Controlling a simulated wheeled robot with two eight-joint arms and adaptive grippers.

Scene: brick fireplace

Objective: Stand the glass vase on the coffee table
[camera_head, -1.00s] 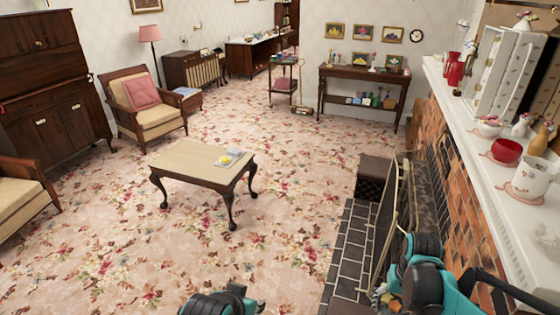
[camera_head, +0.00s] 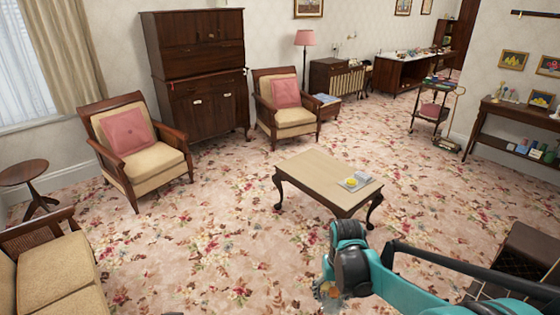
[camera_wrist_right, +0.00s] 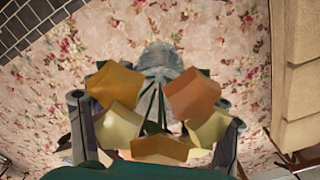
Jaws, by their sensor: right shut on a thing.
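The coffee table (camera_head: 312,172) has a pale wooden top and dark curved legs, and stands on the carpet ahead of me. My right gripper (camera_head: 332,291) is low in the head view, in front of the table and apart from it. In the right wrist view my right gripper (camera_wrist_right: 152,115) is shut on the glass vase (camera_wrist_right: 162,62), a clear, greyish vessel. Orange and yellow star-shaped flowers (camera_wrist_right: 160,148) stick out of it and hide part of the grip. In the head view the vase is mostly hidden by my arm. My left gripper is out of view.
A small tray with a yellow item (camera_head: 353,181) lies on the tabletop's right end; the rest is bare. Open floral carpet (camera_head: 230,240) surrounds the table. Armchairs (camera_head: 140,150) stand behind left, a sofa (camera_head: 60,275) front left, and a dark box (camera_head: 530,245) right.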

